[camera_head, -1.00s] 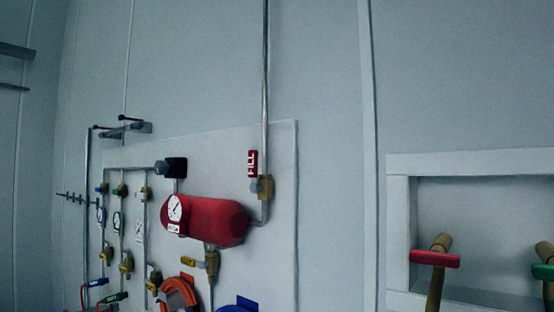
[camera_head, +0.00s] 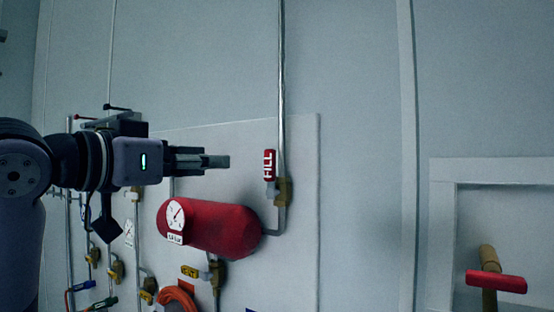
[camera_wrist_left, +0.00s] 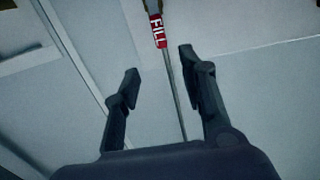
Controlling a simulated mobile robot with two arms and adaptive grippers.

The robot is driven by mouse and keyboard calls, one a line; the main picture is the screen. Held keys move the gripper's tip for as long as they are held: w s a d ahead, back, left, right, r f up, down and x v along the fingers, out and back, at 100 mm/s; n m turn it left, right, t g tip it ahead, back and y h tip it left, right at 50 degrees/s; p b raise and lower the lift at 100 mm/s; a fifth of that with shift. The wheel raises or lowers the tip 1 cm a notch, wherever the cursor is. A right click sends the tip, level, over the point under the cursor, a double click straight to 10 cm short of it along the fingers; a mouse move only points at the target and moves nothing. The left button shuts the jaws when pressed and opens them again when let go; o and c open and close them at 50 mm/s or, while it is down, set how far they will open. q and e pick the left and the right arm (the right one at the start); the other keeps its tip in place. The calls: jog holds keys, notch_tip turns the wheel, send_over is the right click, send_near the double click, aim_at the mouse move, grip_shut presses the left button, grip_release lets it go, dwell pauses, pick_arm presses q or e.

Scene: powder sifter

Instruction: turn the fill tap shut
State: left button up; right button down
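The fill tap has a red handle (camera_head: 270,165) lettered FILL, set upright along the vertical pipe. Its brass body (camera_head: 283,191) sits at the pipe's lower end, above the bend to the red tank (camera_head: 222,229). My left gripper (camera_head: 222,162) points right, to the left of the handle and apart from it. In the left wrist view the left gripper (camera_wrist_left: 157,65) has its fingers spread with nothing between them. The red FILL handle (camera_wrist_left: 158,31) shows there beyond the fingertips, near the top. My right gripper is not in view.
The tank carries a round gauge (camera_head: 175,215). A yellow-handled valve (camera_head: 190,271) and an orange hose (camera_head: 178,297) are below it. A recess with a red-handled tool (camera_head: 497,282) is at the right. The wall between is clear.

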aim_at(267, 162)
pick_arm(q)
jog(key=p+x, duration=0.7)
jog(key=x, duration=0.9)
jog(key=shift+r+p, duration=0.1)
jog(key=shift+p, duration=0.2)
jog(key=shift+w+d, duration=0.25)
jog(key=shift+w, duration=0.1)
jog(key=shift+c, duration=0.8)
jog(key=c, duration=0.7)
grip_shut()
